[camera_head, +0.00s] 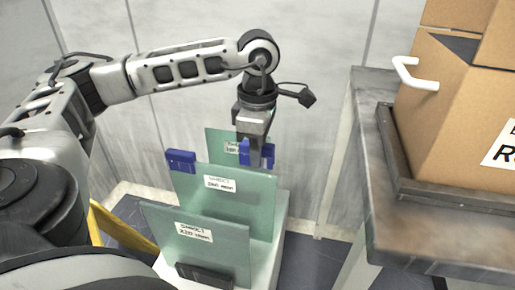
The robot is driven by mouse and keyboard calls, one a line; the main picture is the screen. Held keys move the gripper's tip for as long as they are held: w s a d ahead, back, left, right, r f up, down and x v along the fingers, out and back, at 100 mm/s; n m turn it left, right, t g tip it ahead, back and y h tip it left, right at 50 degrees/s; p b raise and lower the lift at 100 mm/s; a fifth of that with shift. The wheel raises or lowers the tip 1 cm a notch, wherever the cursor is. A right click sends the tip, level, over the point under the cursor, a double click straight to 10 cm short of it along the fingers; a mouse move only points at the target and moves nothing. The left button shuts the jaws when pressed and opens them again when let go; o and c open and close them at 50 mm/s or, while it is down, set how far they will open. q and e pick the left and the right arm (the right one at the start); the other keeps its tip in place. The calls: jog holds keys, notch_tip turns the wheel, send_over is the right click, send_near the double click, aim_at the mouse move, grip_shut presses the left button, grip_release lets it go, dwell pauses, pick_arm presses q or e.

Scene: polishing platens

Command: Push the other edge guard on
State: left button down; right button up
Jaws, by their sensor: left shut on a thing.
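Several upright green glass-like plates with white labels stand in a row on a white stand (270,262). The front plate (222,256) and the middle plate (240,208) overlap, and a back plate (217,141) shows behind. One blue edge guard (181,161) sits on the middle plate's upper left corner. My left gripper (257,160) points down above the middle plate's right part and is shut on another blue edge guard (244,150). Whether this guard touches the plate's edge I cannot tell. My right gripper is out of view.
A metal table (362,150) on the right holds a dark tray (440,196) with cardboard boxes (465,110). A dark block (205,275) is at the front plate's foot. A yellow bar (118,228) lies left of the stand. A grey wall is behind.

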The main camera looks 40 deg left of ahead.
aim_at(258, 173)
pick_arm(q)
jog(key=shift+f+b, duration=0.45)
jog(key=shift+f, duration=0.2)
dwell(0.5)
jog(key=shift+f+b, duration=1.75)
jog(key=shift+f, duration=0.3)
dwell(1.8)
dwell(0.4)
jog(key=c, duration=1.2)
grip_release()
